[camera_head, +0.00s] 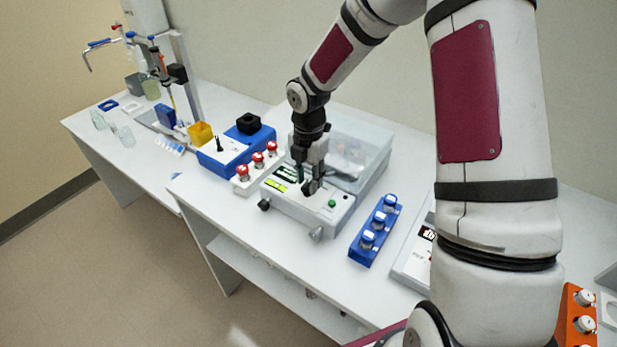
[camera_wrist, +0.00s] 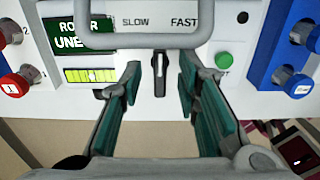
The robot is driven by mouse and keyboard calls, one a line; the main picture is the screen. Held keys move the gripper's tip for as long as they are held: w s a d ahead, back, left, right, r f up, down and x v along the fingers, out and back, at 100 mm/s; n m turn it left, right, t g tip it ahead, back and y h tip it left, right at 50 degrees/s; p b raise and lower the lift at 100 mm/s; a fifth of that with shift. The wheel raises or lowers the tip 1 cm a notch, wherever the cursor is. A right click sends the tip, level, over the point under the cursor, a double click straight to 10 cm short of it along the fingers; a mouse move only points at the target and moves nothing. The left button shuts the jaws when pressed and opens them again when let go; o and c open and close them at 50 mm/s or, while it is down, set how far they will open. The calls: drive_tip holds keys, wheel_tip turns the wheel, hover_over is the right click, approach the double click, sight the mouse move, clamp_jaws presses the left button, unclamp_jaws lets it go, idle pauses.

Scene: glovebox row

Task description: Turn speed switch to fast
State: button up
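The speed switch (camera_wrist: 160,72) is a small dark knob on the white front panel (camera_wrist: 215,80) of a boxy device. It lies below and between the printed labels SLOW and FAST in the wrist view and looks roughly upright. My gripper (camera_wrist: 160,72) is open, with one fingertip to each side of the knob and a gap on both sides. In the head view my gripper (camera_head: 308,185) is over the device's front panel (camera_head: 318,208), and the switch cannot be made out there.
A green button (camera_wrist: 223,60) is right of the switch. A grey handle (camera_wrist: 150,40) crosses above. Red-capped vials (camera_head: 257,162) and a blue vial rack (camera_head: 367,248) flank the device.

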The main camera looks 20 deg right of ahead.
clamp_jaws()
drive_tip(key=shift+m, duration=2.9)
drive_tip(key=shift+d, duration=0.1)
unclamp_jaws()
drive_tip(key=shift+s, duration=0.1)
